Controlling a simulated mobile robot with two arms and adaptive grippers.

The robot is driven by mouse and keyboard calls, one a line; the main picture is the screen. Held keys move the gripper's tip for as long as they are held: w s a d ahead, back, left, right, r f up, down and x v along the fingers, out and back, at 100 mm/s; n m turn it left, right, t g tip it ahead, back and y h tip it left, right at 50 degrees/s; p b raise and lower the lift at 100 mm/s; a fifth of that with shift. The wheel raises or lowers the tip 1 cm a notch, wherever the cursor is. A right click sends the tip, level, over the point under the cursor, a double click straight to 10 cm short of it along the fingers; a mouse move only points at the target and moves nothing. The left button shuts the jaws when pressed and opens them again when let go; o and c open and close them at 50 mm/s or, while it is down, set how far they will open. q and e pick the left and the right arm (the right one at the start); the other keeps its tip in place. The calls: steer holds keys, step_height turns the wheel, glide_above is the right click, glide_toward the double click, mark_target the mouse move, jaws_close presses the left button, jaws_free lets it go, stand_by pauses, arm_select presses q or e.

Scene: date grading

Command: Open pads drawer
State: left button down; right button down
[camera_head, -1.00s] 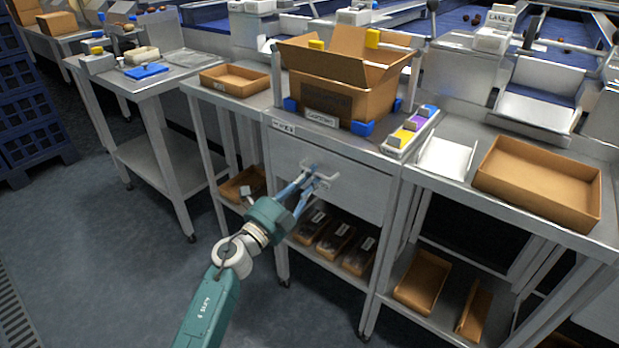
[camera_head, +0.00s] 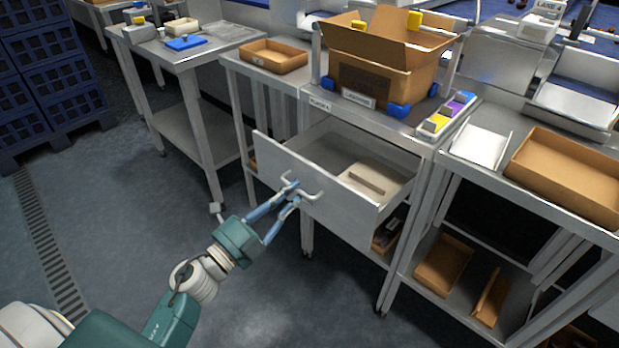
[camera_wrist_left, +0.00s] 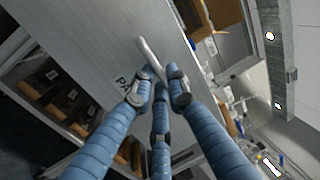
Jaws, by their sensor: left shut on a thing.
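The pads drawer (camera_head: 345,215) is a grey metal drawer under the middle table, and it stands pulled well out. Light flat pads (camera_head: 378,178) lie inside it. Its bar handle (camera_head: 312,194) is on the front panel. My left gripper (camera_head: 293,190) is shut on the handle, with its blue fingers at the bar. My right gripper is not in view.
An open cardboard box (camera_head: 375,80) stands on the table above the drawer. Cardboard trays (camera_head: 443,262) lie on the lower shelf at right. A side table (camera_head: 190,60) stands at left. The floor (camera_head: 130,230) before the drawer is clear.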

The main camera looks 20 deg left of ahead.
arm_select(q)
steer(key=shift+r+v, duration=0.15)
steer(key=shift+v, duration=0.65)
steer(key=shift+r+v, duration=0.15)
steer(key=shift+v, duration=0.7)
steer(key=shift+r+v, duration=0.2)
steer(key=shift+v, duration=0.6)
steer(key=shift+s, duration=0.1)
steer(key=c, duration=1.7)
jaws_free()
steer(key=v, duration=1.2)
